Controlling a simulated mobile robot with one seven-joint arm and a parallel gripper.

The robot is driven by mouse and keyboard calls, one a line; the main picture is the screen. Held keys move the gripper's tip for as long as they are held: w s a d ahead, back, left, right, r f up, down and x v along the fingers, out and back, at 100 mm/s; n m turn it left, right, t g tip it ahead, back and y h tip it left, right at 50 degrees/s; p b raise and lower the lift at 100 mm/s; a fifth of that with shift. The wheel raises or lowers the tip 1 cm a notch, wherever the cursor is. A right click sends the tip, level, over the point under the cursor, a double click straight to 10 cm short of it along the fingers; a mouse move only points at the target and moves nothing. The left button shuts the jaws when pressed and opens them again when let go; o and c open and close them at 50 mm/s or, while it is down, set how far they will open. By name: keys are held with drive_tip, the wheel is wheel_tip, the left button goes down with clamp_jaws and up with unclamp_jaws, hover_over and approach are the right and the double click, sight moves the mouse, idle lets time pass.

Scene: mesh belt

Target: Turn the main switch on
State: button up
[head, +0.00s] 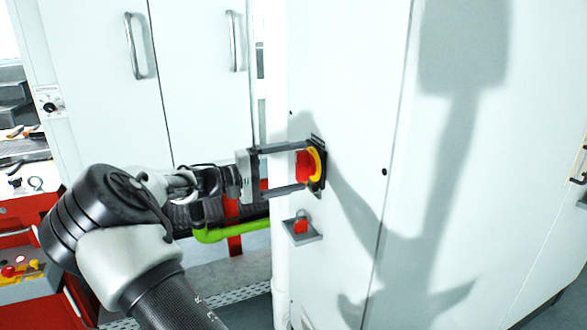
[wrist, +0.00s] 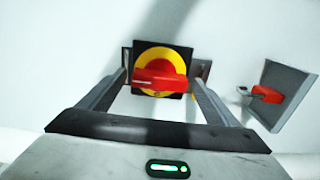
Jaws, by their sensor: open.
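The main switch is a red rotary knob (head: 303,165) on a yellow disc (head: 318,164) and black square plate, mounted on the white cabinet face. In the wrist view the red knob (wrist: 161,79) lies across the picture, roughly level, in front of the yellow disc (wrist: 160,57). My gripper (head: 305,167) is open, with one finger above the knob and one below it in the head view. In the wrist view the fingers (wrist: 162,82) stand to either side of the knob's ends. Whether they touch the knob or plate I cannot tell.
A red padlock (head: 301,225) sits on a small grey plate (head: 302,237) below the switch. It also shows at the right in the wrist view (wrist: 266,94). A green pipe (head: 232,231) runs low behind my arm. A red cart (head: 30,250) stands at the left.

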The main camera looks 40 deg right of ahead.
drive_tip(key=p+v, duration=0.1)
drive_tip(key=v, duration=1.6)
drive_tip(key=shift+a, duration=0.25)
